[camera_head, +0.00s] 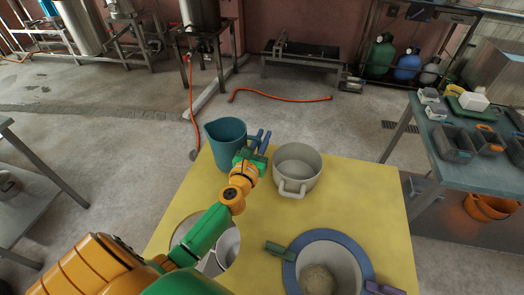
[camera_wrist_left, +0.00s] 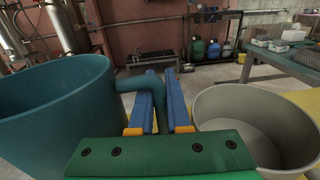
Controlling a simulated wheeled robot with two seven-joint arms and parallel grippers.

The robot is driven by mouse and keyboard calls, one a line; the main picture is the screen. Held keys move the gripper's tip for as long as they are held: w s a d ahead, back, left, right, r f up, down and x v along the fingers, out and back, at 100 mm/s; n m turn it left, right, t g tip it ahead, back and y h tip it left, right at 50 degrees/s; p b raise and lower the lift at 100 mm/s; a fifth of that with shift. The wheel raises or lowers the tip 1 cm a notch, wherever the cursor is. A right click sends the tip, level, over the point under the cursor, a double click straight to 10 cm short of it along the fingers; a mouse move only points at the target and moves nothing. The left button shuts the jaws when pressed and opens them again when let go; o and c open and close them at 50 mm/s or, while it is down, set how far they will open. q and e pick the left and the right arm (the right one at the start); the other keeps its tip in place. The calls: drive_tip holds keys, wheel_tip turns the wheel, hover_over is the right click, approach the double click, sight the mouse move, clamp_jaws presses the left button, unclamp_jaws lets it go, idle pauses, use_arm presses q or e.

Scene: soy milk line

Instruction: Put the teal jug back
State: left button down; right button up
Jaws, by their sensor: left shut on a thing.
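The teal jug (camera_head: 224,142) is upright at the back left of the yellow tabletop (camera_head: 355,200). Whether its base touches the top is hard to tell. My left gripper (camera_head: 263,139) is at the right side of the jug, with its blue fingers shut on the handle. In the left wrist view the jug's wide body (camera_wrist_left: 55,110) fills the left side, and its handle (camera_wrist_left: 142,82) runs to the fingers (camera_wrist_left: 166,98). My right gripper is not in view.
A grey-beige pot (camera_head: 297,168) stands close right of my left gripper. A blue-rimmed vessel (camera_head: 330,240) with a pale lump inside is at the front. A round vessel (camera_head: 225,247) is partly hidden by my arm. A side table (camera_head: 440,145) with trays is at right.

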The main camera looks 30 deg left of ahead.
use_arm(q)
wheel_tip(320, 180, down, 4)
drive_tip(key=b, duration=0.2)
drive_tip(key=shift+r+b, duration=0.15)
drive_tip(key=shift+b, duration=0.25)
drive_tip(key=shift+r+p, duration=0.3)
drive_tip(key=shift+p, duration=0.05)
drive_tip(key=c, duration=1.3)
unclamp_jaws()
drive_tip(key=shift+f, duration=0.15)
drive_tip(key=o, duration=0.4)
drive_tip(key=shift+r, duration=0.2)
drive_tip(key=v, duration=0.3)
drive_tip(key=b+v, duration=0.1)
drive_tip(key=v, duration=0.7)
drive_tip(key=shift+f, duration=0.25)
drive_tip(key=shift+s+d+r, duration=0.1)
drive_tip(key=shift+s+r, duration=0.1)
drive_tip(key=shift+s, duration=0.35)
